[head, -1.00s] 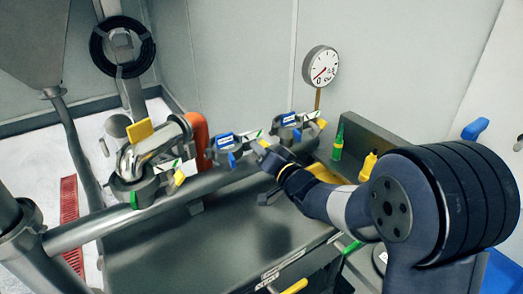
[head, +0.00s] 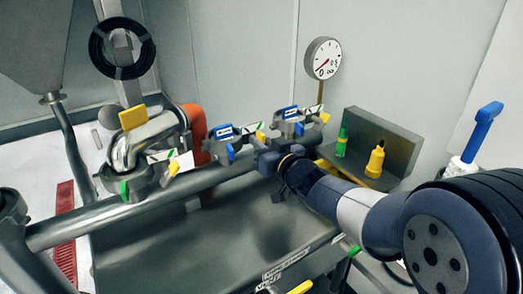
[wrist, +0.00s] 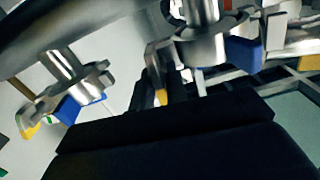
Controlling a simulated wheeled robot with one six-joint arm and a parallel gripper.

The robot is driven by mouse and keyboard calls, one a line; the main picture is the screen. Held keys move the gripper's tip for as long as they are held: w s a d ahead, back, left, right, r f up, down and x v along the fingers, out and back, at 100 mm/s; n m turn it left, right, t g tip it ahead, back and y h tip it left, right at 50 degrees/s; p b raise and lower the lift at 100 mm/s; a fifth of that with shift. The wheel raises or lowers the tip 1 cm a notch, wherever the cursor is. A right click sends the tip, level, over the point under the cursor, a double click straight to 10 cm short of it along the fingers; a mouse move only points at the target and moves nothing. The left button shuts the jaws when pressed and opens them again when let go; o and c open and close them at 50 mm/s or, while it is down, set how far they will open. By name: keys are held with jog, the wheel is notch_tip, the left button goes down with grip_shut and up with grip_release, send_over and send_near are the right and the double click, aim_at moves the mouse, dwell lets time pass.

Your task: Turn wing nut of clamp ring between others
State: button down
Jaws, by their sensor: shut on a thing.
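Three clamp rings sit in a row along the grey pipe (head: 75,232). The clamp ring between the others (head: 222,152) has a blue lever and a yellow-tipped wing nut (head: 260,136). One clamp ring (head: 145,180) is on the left and one (head: 290,124) is farther right. My gripper (head: 267,158) is at the middle ring's right side, shut on its wing nut. In the wrist view, the wing nut's yellow tip (wrist: 162,97) shows just above my dark gripper (wrist: 165,112); the fingers hide the grip itself.
A pressure gauge (head: 322,60) stands behind. The grey tray surface (head: 225,235) in front is clear.

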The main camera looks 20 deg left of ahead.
jog(key=n+b, duration=0.1)
jog(key=n, duration=0.1)
jog(key=n+b, duration=0.2)
jog(key=shift+s+a+f+n, duration=0.1)
jog(key=shift+f+n, duration=0.1)
jog(key=shift+n, duration=0.1)
jog(key=shift+s+n+b, duration=0.1)
jog(key=shift+n+b, duration=1.15)
jog(key=shift+n, duration=1.05)
jog(key=shift+r, duration=0.1)
jog(key=c, duration=1.5)
grip_release()
jog(key=shift+c, duration=0.2)
jog(key=v, duration=1)
jog(key=shift+s+d+p, duration=0.2)
jog(key=shift+d+p, duration=0.05)
jog(key=shift+p, duration=0.1)
